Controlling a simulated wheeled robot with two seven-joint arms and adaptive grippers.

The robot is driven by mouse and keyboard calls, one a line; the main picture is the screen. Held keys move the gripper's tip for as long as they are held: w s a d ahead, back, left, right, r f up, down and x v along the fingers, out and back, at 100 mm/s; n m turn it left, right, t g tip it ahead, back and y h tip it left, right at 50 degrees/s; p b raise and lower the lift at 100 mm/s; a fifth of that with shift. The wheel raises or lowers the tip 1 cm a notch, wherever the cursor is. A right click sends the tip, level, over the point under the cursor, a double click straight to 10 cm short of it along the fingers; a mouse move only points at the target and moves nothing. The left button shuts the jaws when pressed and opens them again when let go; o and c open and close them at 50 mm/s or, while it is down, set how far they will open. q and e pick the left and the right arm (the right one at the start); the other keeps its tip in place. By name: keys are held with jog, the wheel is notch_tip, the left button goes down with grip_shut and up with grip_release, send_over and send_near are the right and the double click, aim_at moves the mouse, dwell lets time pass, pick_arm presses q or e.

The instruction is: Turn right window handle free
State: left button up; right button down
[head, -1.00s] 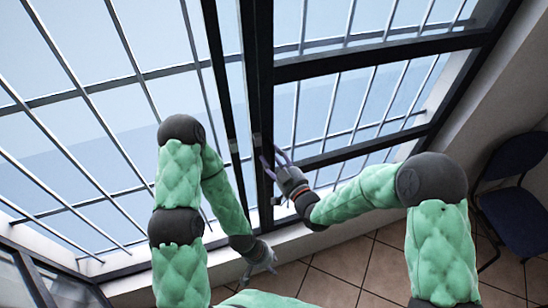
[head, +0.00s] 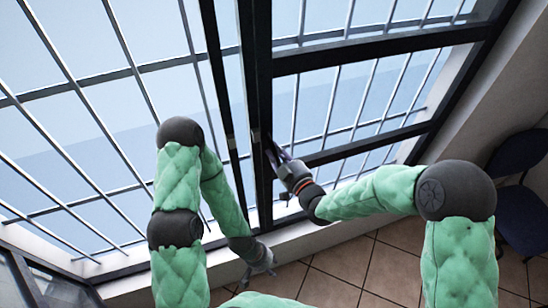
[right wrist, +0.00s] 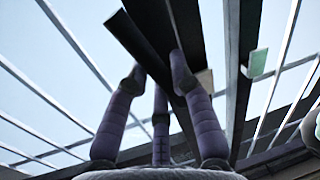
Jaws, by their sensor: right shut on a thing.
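The right window handle (right wrist: 138,45) is a flat dark bar in the right wrist view, slanting between my right gripper's purple fingers. My right gripper (right wrist: 155,80) is shut on it, with fingers on either side and a third finger below. In the head view my right gripper (head: 274,150) is at the dark middle post of the window, and the handle is mostly hidden by the fingers and the dark frame. My left gripper (head: 260,268) hangs low near the sill, empty, with its fingers spread apart.
The dark window frame (head: 258,60) stands between barred panes on both sides. A dark blue chair (head: 522,215) stands at the right by the wall. The tiled floor (head: 345,262) is clear below. A small pale green piece (right wrist: 258,62) shows on the frame in the right wrist view.

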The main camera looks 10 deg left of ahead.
notch_tip(320, 180, up, 5)
jog(key=w+d+n+h+b, duration=0.1)
jog(key=n+b, duration=0.2)
jog(key=n, duration=0.3)
jog(key=d+n+h+b, duration=0.1)
jog(key=n+h+b, duration=0.1)
jog(key=n, duration=0.5)
jog(key=shift+w+d+t+h+b, duration=0.3)
jog(key=shift+w+d+b, duration=0.1)
jog(key=shift+b, duration=0.2)
jog(key=shift+r, duration=0.1)
jog(key=c, duration=1.1)
grip_release()
jog(key=shift+a, duration=0.1)
jog(key=shift+o, duration=0.2)
